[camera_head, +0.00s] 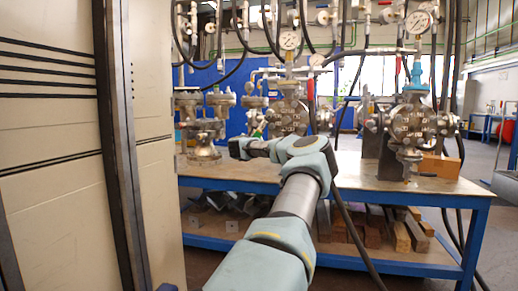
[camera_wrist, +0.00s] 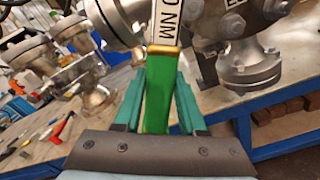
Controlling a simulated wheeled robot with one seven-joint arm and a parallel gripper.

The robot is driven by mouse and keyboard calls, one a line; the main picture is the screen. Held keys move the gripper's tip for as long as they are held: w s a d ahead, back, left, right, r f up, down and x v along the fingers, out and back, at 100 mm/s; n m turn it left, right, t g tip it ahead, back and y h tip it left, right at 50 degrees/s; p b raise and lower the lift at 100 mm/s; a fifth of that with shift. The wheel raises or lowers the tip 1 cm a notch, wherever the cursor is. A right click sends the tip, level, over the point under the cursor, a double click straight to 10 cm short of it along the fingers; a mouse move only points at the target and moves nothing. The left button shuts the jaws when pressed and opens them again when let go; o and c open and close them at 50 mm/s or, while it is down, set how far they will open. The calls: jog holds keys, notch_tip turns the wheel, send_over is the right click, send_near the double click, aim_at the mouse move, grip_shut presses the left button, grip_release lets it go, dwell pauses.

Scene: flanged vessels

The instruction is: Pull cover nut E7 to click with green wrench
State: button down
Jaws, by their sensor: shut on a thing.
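My gripper (camera_wrist: 158,104) is shut on the green wrench (camera_wrist: 161,92). The wrench's green handle runs up between the two teal fingers to a gold band and a pale label ending in "0 NM". Its far end is cut off at the top of the wrist view, so I cannot tell whether it sits on a nut. A metal flanged vessel (camera_wrist: 237,45) with a partly cut-off tag beginning with "E" stands behind and to the right. I cannot make out cover nut E7. In the head view my arm reaches toward the middle vessel (camera_head: 288,116), partly hiding it.
The blue-framed workbench (camera_head: 350,190) carries another flanged vessel (camera_head: 411,127) at right and flanged pipework (camera_head: 203,150) at left. Hand tools (camera_wrist: 55,130) lie on the bench in the wrist view. A beige cabinet (camera_head: 50,170) stands close at left. Hoses hang around the vessels.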

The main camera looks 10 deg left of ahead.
jog(key=shift+a+m+b, duration=0.25)
jog(key=shift+m+b, duration=0.1)
jog(key=shift+m, duration=0.05)
jog(key=shift+r, duration=0.35)
jog(key=shift+s+b, duration=1.8)
jog(key=shift+s, duration=0.75)
jog(key=shift+a, duration=0.15)
